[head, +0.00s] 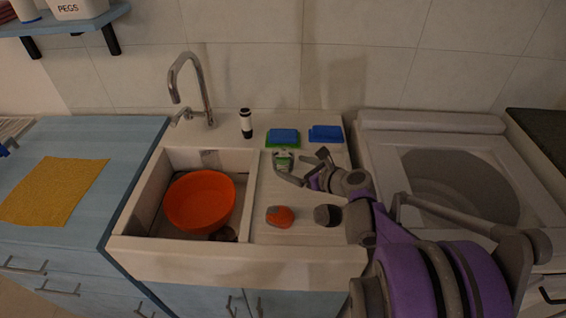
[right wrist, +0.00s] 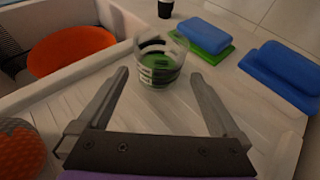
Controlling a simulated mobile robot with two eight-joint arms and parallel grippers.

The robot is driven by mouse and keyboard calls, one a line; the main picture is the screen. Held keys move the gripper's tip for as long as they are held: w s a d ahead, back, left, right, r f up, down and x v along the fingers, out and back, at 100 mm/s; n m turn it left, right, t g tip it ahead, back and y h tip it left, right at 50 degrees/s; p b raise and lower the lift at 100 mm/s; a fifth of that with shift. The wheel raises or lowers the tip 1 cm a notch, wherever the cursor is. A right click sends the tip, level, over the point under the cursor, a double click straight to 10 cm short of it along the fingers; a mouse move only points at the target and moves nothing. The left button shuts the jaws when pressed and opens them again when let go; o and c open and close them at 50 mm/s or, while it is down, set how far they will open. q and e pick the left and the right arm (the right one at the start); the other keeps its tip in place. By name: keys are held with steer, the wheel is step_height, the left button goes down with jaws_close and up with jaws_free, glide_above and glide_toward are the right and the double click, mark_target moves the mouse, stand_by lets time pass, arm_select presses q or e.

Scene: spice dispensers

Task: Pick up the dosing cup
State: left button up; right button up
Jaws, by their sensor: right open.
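The dosing cup (right wrist: 162,62) is a small clear cup with dark markings and green showing at its lower part. It stands upright on the ribbed white drainboard. In the head view the cup (head: 283,158) is beside the green sponge and partly behind my right gripper. My right gripper (head: 299,167) is open and empty, low over the drainboard. In the right wrist view its two fingertips (right wrist: 159,77) point toward the cup, one on each side, with the cup centred at and just beyond the tips. My left gripper is not in view.
Blue and green sponges (head: 283,136) and a blue sponge (head: 326,133) lie behind the cup. A black-and-white bottle (head: 246,123) stands near the faucet (head: 190,85). An orange bowl (head: 200,200) sits in the basin. Orange (head: 280,217) and dark (head: 327,215) round objects are in front.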

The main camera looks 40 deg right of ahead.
mark_target(289, 164)
steer(key=x, duration=0.5)
steer(key=shift+w+a+r, duration=0.1)
steer(key=shift+w+r, duration=0.05)
steer(key=shift+r, duration=0.1)
steer(key=shift+c, duration=0.3)
steer(key=c, duration=1.3)
steer(key=shift+r, duration=0.15)
steer(key=shift+c, duration=0.2)
